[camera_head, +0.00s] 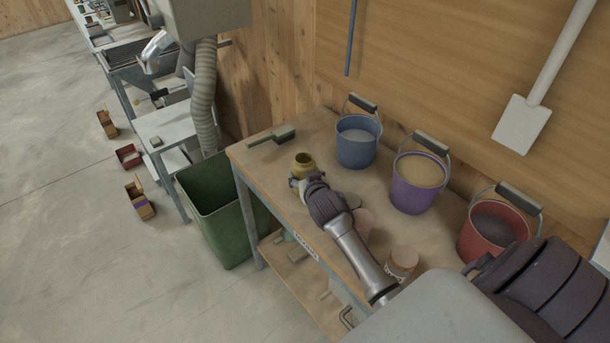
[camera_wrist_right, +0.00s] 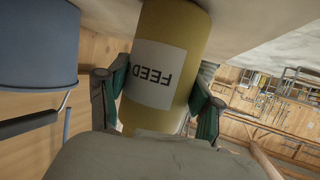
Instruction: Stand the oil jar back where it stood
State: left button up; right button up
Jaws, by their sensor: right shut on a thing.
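A yellow jar (camera_head: 303,160) is at the front left of the wooden bench (camera_head: 262,163), with its open mouth up. My right gripper (camera_head: 302,178) reaches it from the front and is shut on its sides. In the right wrist view the jar (camera_wrist_right: 172,40) is between the two fingers (camera_wrist_right: 155,100), with a white label reading FEED upside down. I see no oil label on it. The jar looks upright; I cannot tell whether its base touches the bench top. My left gripper is not in view.
A blue bucket (camera_head: 357,140), a purple bucket (camera_head: 416,180) and a red bucket (camera_head: 493,233) stand along the back. A green brush (camera_head: 272,136) lies at the left end. A labelled jar (camera_head: 403,262) stands near my right arm. A green bin (camera_head: 215,205) stands left of the bench.

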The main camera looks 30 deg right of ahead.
jog(key=shift+f, duration=0.25)
jog(key=o, duration=1.4)
jog(key=shift+c, duration=0.2)
jog(key=shift+r, duration=0.25)
jog(key=v, duration=1.2)
jog(key=shift+b, duration=0.45)
jog(key=shift+f, duration=0.15)
